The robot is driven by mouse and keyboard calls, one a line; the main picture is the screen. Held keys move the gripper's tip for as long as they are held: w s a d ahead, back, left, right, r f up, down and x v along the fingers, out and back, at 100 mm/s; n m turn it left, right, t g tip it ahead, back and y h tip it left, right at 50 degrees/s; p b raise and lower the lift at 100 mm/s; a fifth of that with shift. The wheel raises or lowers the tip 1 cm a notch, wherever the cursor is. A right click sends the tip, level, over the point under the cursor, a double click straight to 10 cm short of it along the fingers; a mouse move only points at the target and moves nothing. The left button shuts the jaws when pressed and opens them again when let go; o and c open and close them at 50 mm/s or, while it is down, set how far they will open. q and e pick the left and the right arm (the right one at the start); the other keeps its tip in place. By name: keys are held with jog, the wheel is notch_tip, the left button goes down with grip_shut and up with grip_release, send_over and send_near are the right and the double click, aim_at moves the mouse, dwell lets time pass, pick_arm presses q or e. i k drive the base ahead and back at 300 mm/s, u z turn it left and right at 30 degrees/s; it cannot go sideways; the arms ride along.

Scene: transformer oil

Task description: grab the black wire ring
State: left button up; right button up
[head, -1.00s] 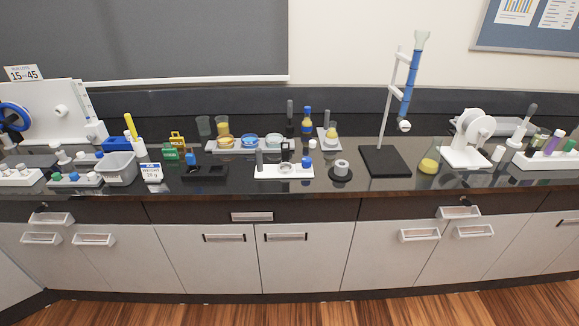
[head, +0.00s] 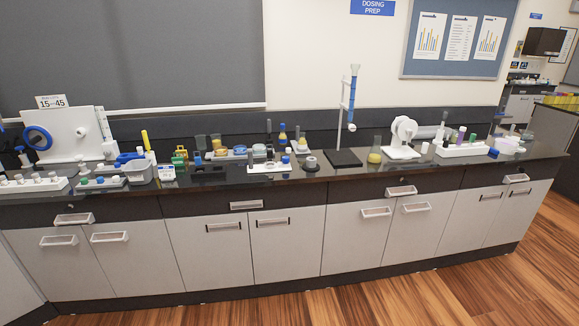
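I cannot make out a black wire ring for certain; small items on the counter are too small to tell. A black round piece with a grey cylinder on it (head: 311,164) stands on the counter, just left of the black stand base (head: 343,158). A white tray (head: 269,168) with small parts lies to its left. Neither of my grippers is in view.
The long dark counter (head: 225,183) is crowded along its length. A white panel with a blue ring (head: 38,138) stands at left, a tall burette (head: 352,97) near the middle, white reels (head: 403,138) right of it. Wooden floor (head: 420,285) in front is clear.

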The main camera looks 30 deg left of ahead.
aim_at(270, 152)
jog(key=z, duration=0.35)
jog(key=i, duration=0.65)
jog(key=z, duration=0.6)
jog(key=i, duration=0.95)
jog(key=u, duration=0.45)
jog(key=i, duration=0.65)
jog(key=u, duration=1.25)
jog(key=i, duration=0.4)
jog(key=u, duration=0.35)
